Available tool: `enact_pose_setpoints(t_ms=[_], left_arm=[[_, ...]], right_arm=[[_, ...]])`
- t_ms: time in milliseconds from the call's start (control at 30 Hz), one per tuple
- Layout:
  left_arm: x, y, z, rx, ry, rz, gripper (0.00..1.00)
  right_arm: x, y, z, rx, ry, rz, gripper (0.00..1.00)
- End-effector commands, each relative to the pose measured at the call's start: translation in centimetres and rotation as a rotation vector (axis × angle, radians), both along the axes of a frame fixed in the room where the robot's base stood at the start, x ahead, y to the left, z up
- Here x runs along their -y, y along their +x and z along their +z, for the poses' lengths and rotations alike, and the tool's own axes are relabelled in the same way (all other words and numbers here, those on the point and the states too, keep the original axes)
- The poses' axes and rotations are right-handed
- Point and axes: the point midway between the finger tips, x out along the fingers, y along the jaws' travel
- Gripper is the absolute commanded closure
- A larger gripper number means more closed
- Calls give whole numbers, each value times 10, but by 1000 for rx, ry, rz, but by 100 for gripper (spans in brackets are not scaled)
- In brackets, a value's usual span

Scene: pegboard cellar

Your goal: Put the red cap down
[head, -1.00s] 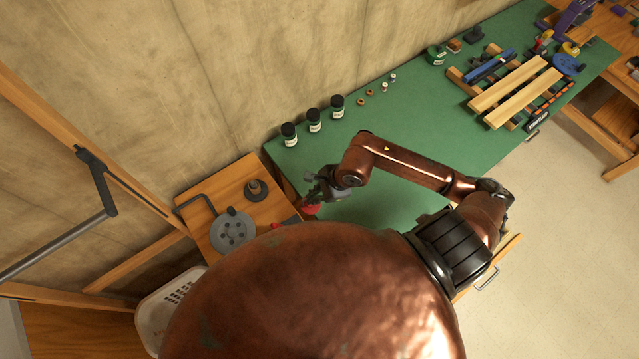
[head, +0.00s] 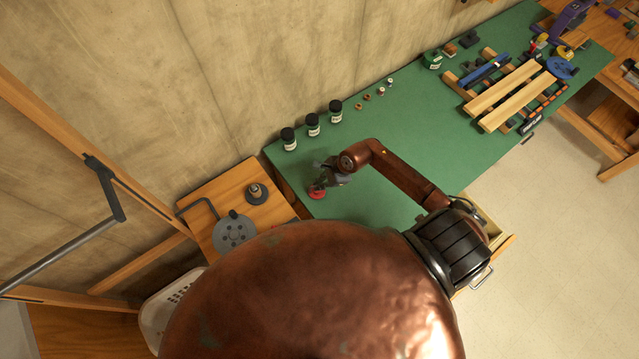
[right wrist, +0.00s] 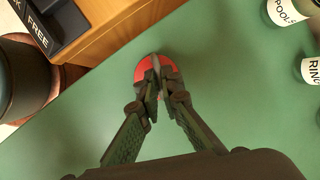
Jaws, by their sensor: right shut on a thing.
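The red cap (head: 317,193) is at the left end of the green bench top (head: 400,190), near its left edge. It also shows in the right wrist view (right wrist: 146,68) as a red disc partly covered by my fingers. My right gripper (head: 318,186) is shut on the cap from above. In the right wrist view the fingertips (right wrist: 157,84) are close together over it. The cap is at or just above the bench surface; I cannot tell whether it touches. My left gripper is not in view.
Several dark jars with white labels, one of them here (head: 313,125), stand along the wall. A lower wooden table (head: 205,190) with a grey disc (head: 233,232) adjoins on the left. Wooden slats (head: 515,95) lie farther right. The bench middle is clear.

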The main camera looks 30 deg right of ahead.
Motion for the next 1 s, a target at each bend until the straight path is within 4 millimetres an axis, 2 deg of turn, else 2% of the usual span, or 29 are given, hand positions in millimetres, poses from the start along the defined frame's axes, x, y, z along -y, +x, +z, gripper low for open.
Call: enact_pose_setpoints(t_ms=[367,400,633,1000], left_arm=[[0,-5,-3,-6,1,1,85],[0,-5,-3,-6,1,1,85],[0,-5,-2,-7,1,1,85],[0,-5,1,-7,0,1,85]], right_arm=[[0,0,-6,0,-2,2,100],[0,0,-6,0,-1,1,93],[0,0,-5,0,-1,1,77],[1,-1,0,1,-1,0,77]])
